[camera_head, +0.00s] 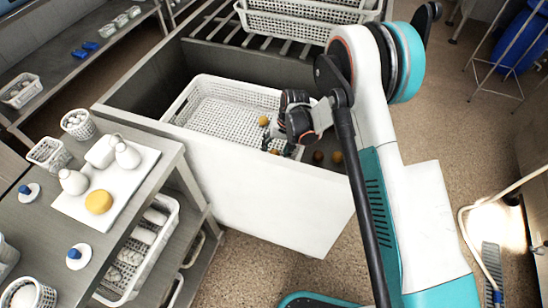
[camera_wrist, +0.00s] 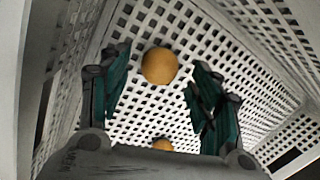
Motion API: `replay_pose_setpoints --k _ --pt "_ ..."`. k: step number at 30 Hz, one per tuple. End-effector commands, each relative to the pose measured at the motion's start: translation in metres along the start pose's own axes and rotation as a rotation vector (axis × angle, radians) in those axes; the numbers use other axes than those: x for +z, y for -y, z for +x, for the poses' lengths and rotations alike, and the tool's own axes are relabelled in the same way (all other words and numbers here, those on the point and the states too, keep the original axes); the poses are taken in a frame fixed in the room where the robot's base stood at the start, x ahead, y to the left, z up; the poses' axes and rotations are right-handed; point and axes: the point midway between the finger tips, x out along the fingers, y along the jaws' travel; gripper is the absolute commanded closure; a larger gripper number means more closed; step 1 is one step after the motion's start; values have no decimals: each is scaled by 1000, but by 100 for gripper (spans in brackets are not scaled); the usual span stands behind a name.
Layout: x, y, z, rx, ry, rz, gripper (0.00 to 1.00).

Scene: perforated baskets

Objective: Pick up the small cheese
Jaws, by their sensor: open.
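A small round orange-yellow cheese (camera_head: 264,121) lies in the white perforated basket (camera_head: 235,88). In the wrist view a cheese (camera_wrist: 159,65) shows between and beyond my two fingertips, against the basket's lattice. A second one (camera_wrist: 162,144) is partly hidden behind my gripper's palm. Another small round piece (camera_head: 275,151) shows beside my fingers in the head view. My gripper (camera_head: 277,144) is open and points down into the basket's right part, with nothing held. Contact between the fingers and any cheese cannot be made out.
The basket's walls stand close around my gripper. Two round pieces, one brown (camera_head: 318,156) and one orange (camera_head: 336,156), lie to its right. A larger yellow cheese (camera_head: 98,202) sits on a white board (camera_head: 133,176) at left. Stacked baskets (camera_head: 300,26) stand behind.

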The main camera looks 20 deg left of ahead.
Motion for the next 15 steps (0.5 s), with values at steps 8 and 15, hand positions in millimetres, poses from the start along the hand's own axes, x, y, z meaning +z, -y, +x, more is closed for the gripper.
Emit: replay_pose_setpoints --k 8,15 --pt "0 -1 18 0 0 1 42" --pt "0 -1 17 0 0 1 76"
